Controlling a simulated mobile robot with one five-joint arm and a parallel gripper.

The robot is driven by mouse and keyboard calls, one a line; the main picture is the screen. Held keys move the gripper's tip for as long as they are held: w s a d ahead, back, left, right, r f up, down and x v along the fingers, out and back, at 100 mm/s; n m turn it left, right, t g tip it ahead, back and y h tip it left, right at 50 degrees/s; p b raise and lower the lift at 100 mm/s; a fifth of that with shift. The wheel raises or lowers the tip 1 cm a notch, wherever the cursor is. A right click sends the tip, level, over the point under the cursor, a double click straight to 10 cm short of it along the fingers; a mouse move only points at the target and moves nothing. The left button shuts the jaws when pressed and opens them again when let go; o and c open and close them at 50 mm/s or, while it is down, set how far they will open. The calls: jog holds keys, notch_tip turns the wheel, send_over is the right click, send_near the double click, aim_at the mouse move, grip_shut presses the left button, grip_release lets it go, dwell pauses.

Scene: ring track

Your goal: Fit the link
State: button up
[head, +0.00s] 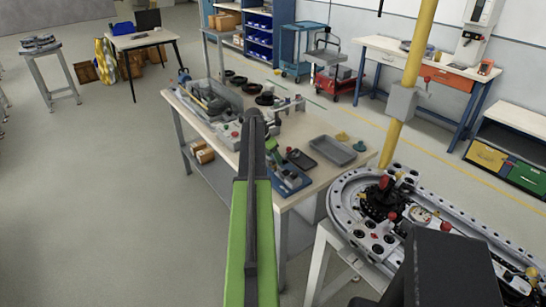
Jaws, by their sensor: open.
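The ring track (345,187) is a grey curved rail with round holes, on a stand at the lower right. A dark mechanism with a red knob (384,182) sits inside its near curve. I cannot single out the link among the small parts in view. My green and dark grey arm (262,240) rises through the middle of the head view, in front of the workbench. I cannot make out my gripper's jaws; they do not show clear of the arm.
A wooden workbench (318,187) behind my arm carries a grey tray (334,150), a blue fixture (292,182) and several dark rings. A yellow post (412,65) stands behind the track. A black box shape covers part of the track. Open floor lies at left.

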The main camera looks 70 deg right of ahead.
aim_at(273, 161)
notch_tip(273, 161, up, 5)
jog(key=p, duration=0.4)
jog(key=shift+r, duration=0.15)
dwell(0.4)
